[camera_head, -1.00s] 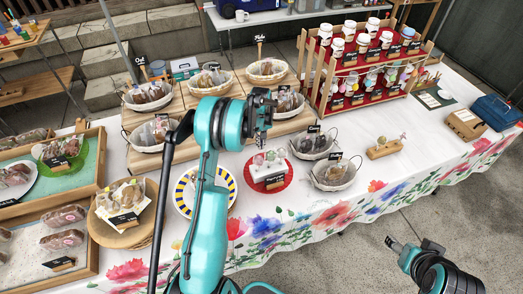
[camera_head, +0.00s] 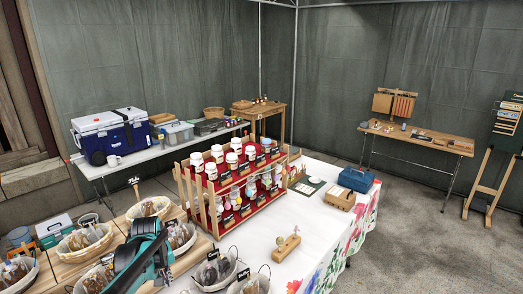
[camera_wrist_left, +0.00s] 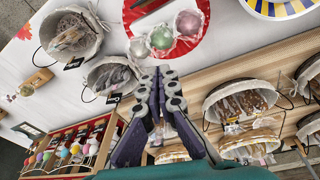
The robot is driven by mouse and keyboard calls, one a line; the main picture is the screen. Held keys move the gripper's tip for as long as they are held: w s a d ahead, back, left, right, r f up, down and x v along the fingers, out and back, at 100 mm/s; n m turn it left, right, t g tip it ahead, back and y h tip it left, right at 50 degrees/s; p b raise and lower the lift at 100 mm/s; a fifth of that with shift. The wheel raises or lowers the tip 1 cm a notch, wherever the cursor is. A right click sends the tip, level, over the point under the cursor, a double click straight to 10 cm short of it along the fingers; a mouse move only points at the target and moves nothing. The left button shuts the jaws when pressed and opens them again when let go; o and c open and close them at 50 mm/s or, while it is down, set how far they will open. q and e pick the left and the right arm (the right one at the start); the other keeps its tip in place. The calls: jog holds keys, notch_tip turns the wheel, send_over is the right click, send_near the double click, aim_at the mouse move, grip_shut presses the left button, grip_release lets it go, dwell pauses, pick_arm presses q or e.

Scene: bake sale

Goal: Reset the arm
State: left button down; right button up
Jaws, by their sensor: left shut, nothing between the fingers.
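My left gripper (camera_head: 164,262) shows at the lower left of the head view, at the end of my teal arm, above the baskets on the table. In the left wrist view its dark fingers (camera_wrist_left: 160,90) are together with nothing between them. Below it in that view are two lined baskets with wrapped goods, one upper (camera_wrist_left: 72,32) and one lower (camera_wrist_left: 112,75). A red plate (camera_wrist_left: 165,48) with wrapped round treats lies beside them. My right gripper is out of view.
A wooden tiered rack (camera_head: 235,188) of jars stands behind and right of the left gripper. A blue box (camera_head: 356,180) and a small wooden stand (camera_head: 286,248) are farther right. A cooler (camera_head: 110,130) sits on the back table. Open floor lies at right.

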pick_arm(q)
jog(key=s+d+r+m+t+b, duration=0.2)
jog(key=s+d+r+m, duration=0.15)
jog(key=s+d, duration=0.5)
jog(key=s+d+f+m+t+b, duration=0.1)
jog(key=s+d, duration=0.1)
jog(key=s, duration=0.4)
jog(key=s+d+f+m+t+b, duration=0.1)
jog(key=s+f+m+t, duration=0.1)
jog(key=s, duration=0.5)
jog(key=shift+d+f, duration=0.25)
jog(key=shift+d, duration=0.15)
jog(key=shift+m, duration=0.25)
